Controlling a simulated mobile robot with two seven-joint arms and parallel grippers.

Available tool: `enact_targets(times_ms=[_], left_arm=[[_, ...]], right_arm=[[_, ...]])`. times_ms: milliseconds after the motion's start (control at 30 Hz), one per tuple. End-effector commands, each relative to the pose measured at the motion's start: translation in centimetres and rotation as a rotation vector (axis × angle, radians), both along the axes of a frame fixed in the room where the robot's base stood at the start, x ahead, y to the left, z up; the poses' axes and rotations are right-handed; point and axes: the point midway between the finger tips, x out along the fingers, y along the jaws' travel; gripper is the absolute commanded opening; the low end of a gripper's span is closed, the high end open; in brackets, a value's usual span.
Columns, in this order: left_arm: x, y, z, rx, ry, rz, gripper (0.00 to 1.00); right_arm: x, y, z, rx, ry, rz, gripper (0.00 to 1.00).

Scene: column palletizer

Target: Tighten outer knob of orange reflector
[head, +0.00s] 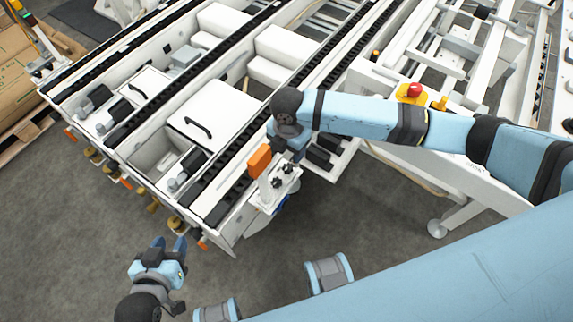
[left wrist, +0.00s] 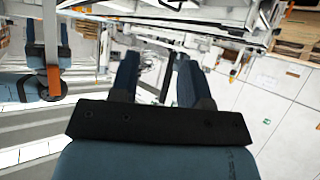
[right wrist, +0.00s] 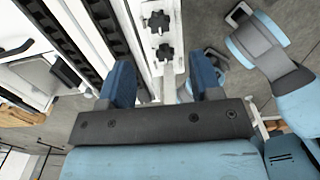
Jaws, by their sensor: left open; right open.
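The orange reflector (head: 260,160) stands on a white bracket (head: 268,195) at the machine's near corner. Two black knobs (head: 288,169) sit on this bracket, to the right of the reflector and below it. The same knobs show in the right wrist view (right wrist: 165,51), one behind the other. My right gripper (head: 297,152) is open and empty just above the knobs in the head view. Its blue fingers (right wrist: 163,78) straddle the line of the bracket, short of both knobs. My left gripper (head: 168,243) is open and empty, low over the floor, left of the bracket and apart from it.
The white conveyor machine (head: 210,120) with black chain rails fills the upper left. A red emergency button (head: 415,90) on a yellow box sits near my right forearm. A cardboard stack (head: 20,70) stands at the far left. Grey floor (head: 80,240) is open in front.

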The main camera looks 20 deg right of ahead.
Motion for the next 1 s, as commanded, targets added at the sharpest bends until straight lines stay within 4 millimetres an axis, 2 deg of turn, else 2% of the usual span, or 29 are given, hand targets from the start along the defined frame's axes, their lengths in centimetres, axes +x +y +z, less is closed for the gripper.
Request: enact_targets(times_ms=[33,200,400,600,867,1000], left_arm=[[0.0,-0.1,-0.4,-0.003,-0.002,-0.001,0.43],[0.2,-0.2,-0.4,-0.013,-0.014,-0.001,0.43],[0.5,-0.3,0.2,-0.024,-0.034,-0.003,0.43],[0.5,-0.4,0.1,-0.027,-0.034,-0.005,0.43],[0.5,-0.4,0.2,-0.026,-0.035,-0.005,0.43],[0.5,-0.3,0.2,-0.026,-0.035,-0.005,0.43]], right_arm=[[-0.1,0.0,-1.6,-0.002,0.002,-0.001,0.59],[0.0,0.0,-5.1,0.0,0.001,-0.001,0.59],[0.0,0.0,-7.9,0.0,0.0,-0.001,0.59],[0.0,0.0,-9.0,0.001,-0.002,-0.001,0.59],[0.0,0.0,-9.0,0.001,-0.002,-0.001,0.59],[0.0,0.0,-9.0,0.001,-0.002,-0.001,0.27]])
